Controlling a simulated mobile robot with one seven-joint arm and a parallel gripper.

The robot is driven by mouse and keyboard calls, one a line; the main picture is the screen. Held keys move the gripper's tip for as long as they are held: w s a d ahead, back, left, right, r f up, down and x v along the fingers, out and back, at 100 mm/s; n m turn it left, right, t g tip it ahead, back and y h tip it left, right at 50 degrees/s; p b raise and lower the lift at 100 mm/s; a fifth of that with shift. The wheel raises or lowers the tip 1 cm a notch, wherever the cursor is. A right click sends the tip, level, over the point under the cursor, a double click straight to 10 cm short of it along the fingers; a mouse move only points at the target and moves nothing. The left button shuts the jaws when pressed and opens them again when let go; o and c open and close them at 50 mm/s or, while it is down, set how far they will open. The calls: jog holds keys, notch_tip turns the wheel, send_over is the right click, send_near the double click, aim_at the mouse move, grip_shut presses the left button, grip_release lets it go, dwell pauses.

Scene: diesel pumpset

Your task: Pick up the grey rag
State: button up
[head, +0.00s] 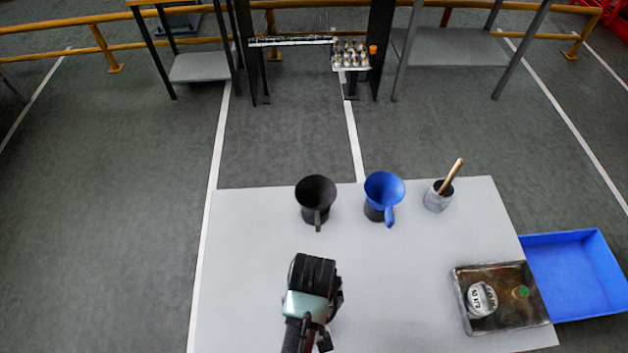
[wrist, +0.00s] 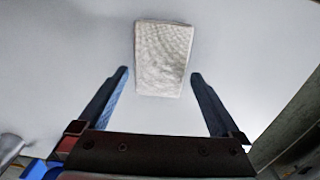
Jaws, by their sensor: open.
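The rag (wrist: 163,58) is a pale grey-white, textured rectangle lying flat on the light table in the wrist view. My gripper (wrist: 160,75) is open, with its two dark fingers spread to the left and right of the rag's near end. The rag's near edge shows between the fingertips, and nothing is held. How high the fingertips are above the table is hard to tell. In the head view my gripper (head: 312,275) is over the middle of the table, and the rag cannot be seen there, apparently hidden beneath my arm.
On the table (head: 400,270) stand a black funnel jug (head: 316,196), a blue funnel jug (head: 383,192) and a grey pot (head: 437,198) with a wooden handle. A metal tray (head: 520,322) holding a white round item is at right, beside a blue bin (head: 580,270).

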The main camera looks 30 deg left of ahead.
notch_tip(320, 180, down, 2)
jog(key=shift+f, duration=0.1)
jog(key=c, duration=1.2)
jog(key=shift+o, duration=0.2)
jog(key=shift+r, duration=0.2)
notch_tip(320, 180, up, 10)
jog(key=shift+f, duration=0.1)
